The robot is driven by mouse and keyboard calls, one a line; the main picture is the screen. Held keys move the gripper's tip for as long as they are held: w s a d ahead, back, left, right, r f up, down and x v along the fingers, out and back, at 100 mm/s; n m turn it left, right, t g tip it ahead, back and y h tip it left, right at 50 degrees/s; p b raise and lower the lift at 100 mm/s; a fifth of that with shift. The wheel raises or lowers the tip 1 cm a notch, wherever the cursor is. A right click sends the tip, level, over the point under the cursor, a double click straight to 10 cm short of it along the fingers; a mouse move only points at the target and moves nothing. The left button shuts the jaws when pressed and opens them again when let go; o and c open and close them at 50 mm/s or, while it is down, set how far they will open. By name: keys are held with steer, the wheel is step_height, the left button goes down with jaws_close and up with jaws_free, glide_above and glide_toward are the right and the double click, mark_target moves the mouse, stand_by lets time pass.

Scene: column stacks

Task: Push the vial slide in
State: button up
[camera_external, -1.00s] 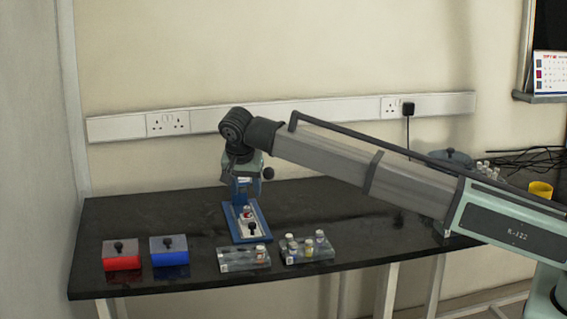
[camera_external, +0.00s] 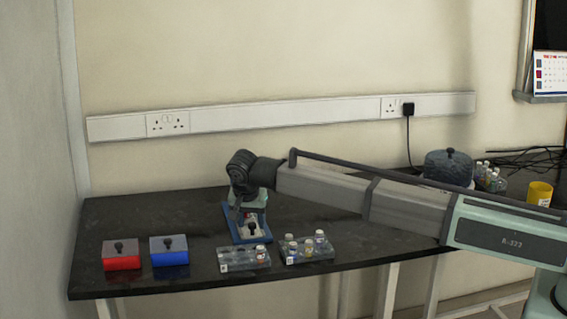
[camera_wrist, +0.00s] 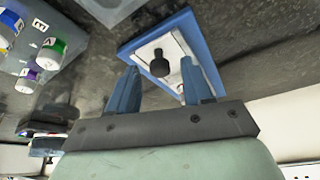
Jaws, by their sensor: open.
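The vial slide is a white plate (camera_external: 244,232) with a black knob (camera_external: 252,226), set in a blue frame (camera_external: 262,238) on the dark table. The wrist view shows the white plate (camera_wrist: 176,44), the black knob (camera_wrist: 158,65) and the blue frame (camera_wrist: 203,52). My gripper (camera_external: 250,208) is low over the back part of the frame, behind the knob. In the wrist view my gripper (camera_wrist: 160,88) has its two blue fingers apart, on either side of the plate's near end. A small reddish spot shows by the fingers; whether it is a vial is unclear.
Two clear vial racks (camera_external: 232,267) (camera_external: 294,258) stand in front and right of the frame. A red box (camera_external: 122,262) and a blue box (camera_external: 170,258) sit to the left. A dark round pot (camera_external: 449,168) and a yellow cup (camera_external: 540,193) are far right.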

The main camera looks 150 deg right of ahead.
steer(key=shift+f, duration=0.25)
steer(key=shift+c, duration=0.5)
jaws_close()
